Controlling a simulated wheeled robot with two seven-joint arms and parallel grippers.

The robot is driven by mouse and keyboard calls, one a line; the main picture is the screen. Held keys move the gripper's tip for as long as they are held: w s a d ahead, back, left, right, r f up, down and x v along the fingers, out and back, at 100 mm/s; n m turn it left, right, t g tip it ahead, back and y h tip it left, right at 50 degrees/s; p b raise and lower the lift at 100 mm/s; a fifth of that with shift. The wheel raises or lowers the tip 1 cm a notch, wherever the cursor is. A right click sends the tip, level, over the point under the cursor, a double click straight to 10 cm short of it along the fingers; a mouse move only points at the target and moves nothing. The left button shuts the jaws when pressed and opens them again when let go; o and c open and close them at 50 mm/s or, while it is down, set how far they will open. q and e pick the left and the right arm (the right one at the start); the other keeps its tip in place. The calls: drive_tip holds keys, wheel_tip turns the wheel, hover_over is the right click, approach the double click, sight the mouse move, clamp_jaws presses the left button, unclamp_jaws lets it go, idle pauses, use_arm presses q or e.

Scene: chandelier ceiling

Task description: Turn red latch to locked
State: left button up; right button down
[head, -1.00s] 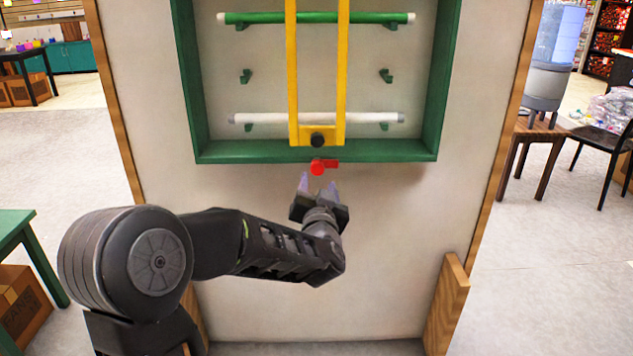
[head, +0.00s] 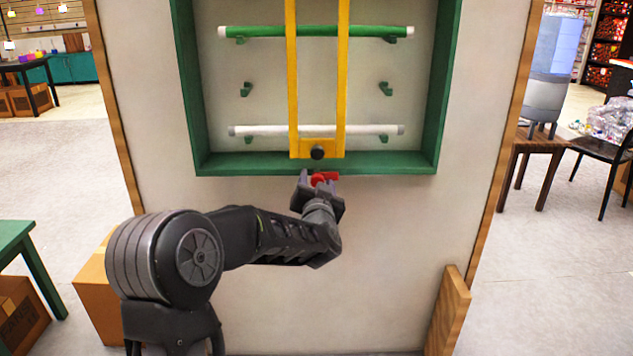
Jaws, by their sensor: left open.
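The red latch (head: 321,178) sits on the wall panel just under the bottom edge of the green frame (head: 230,164), below the black knob of the yellow bar. Its handle pointed right in the earlier view; now it is partly hidden by my fingers. My left gripper (head: 318,181) is open at the latch, with its fingers on either side of the red part. I cannot tell whether they touch it. My right gripper is not in view.
The yellow frame (head: 319,147) with a black knob (head: 317,152) hangs inside the green frame, in front of a green rod (head: 260,31) and a white rod (head: 260,131). A wooden post (head: 450,308) stands lower right. The panel below the latch is clear.

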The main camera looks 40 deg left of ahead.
use_arm(q)
drive_tip(key=shift+w+a, duration=0.15)
drive_tip(key=shift+w, duration=0.05)
clamp_jaws()
idle(0.5)
